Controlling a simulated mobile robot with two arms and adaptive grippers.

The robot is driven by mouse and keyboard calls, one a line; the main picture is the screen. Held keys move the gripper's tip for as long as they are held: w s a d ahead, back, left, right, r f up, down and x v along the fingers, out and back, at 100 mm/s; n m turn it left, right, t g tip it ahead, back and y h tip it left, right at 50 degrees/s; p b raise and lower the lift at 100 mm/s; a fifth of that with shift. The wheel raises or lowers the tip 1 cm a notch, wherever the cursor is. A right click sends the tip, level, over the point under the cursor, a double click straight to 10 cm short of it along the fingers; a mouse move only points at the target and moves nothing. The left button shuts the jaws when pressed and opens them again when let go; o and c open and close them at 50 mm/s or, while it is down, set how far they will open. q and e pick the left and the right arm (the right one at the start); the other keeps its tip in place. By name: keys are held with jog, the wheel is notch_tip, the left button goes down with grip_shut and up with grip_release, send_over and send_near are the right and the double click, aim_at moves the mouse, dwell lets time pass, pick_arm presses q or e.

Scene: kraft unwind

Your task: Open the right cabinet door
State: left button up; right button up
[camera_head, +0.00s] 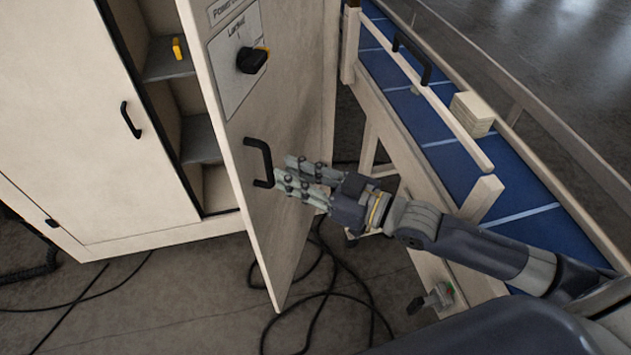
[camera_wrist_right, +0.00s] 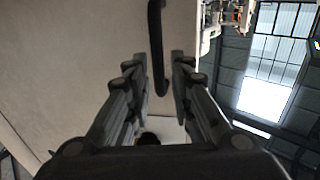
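The right cabinet door (camera_head: 285,110) stands swung outward, with the shelves behind it showing at its left. It carries a black bar handle (camera_head: 259,163) and, higher up, a black rotary knob (camera_head: 252,60) on a labelled plate. My right gripper (camera_head: 286,175) is at the handle, reaching in from the right. In the right wrist view my fingers (camera_wrist_right: 158,62) are spread, with the handle (camera_wrist_right: 155,45) between their tips and a gap showing on each side. My left gripper is not in view.
The left cabinet door (camera_head: 75,120) is closed. A yellow item (camera_head: 177,48) sits on a cabinet shelf (camera_head: 165,62). At the right, a blue-topped conveyor (camera_head: 440,125) bears a stack of pale blocks (camera_head: 472,113). Black cables (camera_head: 330,290) lie on the floor below the door.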

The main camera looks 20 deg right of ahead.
jog(key=shift+v, duration=2.7)
grip_shut()
jog(key=shift+w, duration=0.1)
